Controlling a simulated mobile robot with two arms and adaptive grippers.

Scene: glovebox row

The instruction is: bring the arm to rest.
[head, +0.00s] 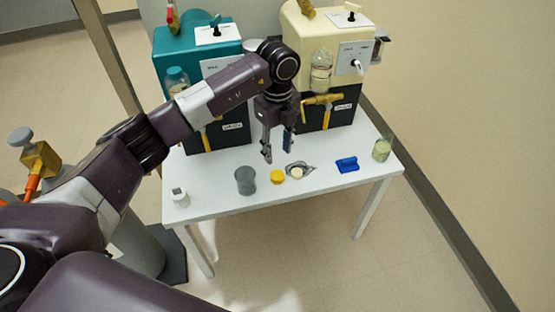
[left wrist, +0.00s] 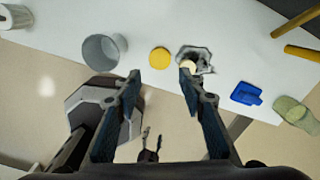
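My left gripper (head: 279,154) hangs fingers down above the white table (head: 225,205), in front of the machines. It is open, with nothing between its fingers; the left wrist view shows the gap between the fingertips (left wrist: 159,75). Beneath it on the table are a yellow disc (head: 277,176) and a grey dish-like piece (head: 306,167) with a pale round thing on it. My left arm reaches in from the left in the head view. In the left wrist view, a small two-pronged shape low in the middle looks like my right gripper (left wrist: 151,143), its prongs apart and empty.
A teal machine (head: 173,62) and a cream machine (head: 290,25) stand at the table's back. A grey cup (head: 245,180), a small white container (head: 180,198), a blue piece (head: 347,164) and a greenish jar (head: 382,150) stand along the front. Open floor lies in front.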

